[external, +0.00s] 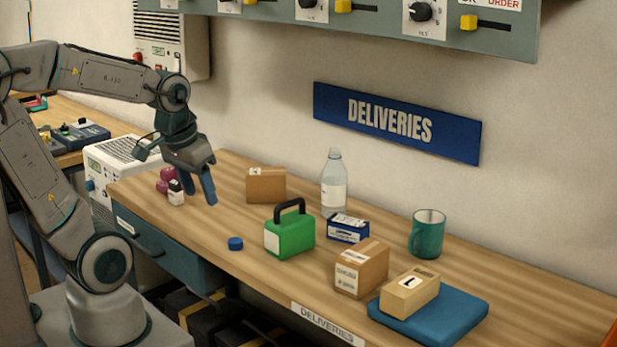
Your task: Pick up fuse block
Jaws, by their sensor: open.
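A small white block with a dark top (176,192) stands near the left end of the wooden bench, in front of a magenta object. It may be the fuse block, but no readable label shows which item is. My gripper (207,186) is open and empty, pointing down just to the right of this block and apart from it. A dark blue and white box (347,229) sits mid-bench, and a tan block with a white label (409,294) lies on a blue pad (456,316) at the right.
Along the bench stand a brown carton (266,186), a clear bottle (334,184), a green handled case (289,236), a blue cap (235,243), a cardboard box (361,268) and a teal mug (427,234). Bare wood lies between my gripper and the cap. A switch panel overhangs the wall.

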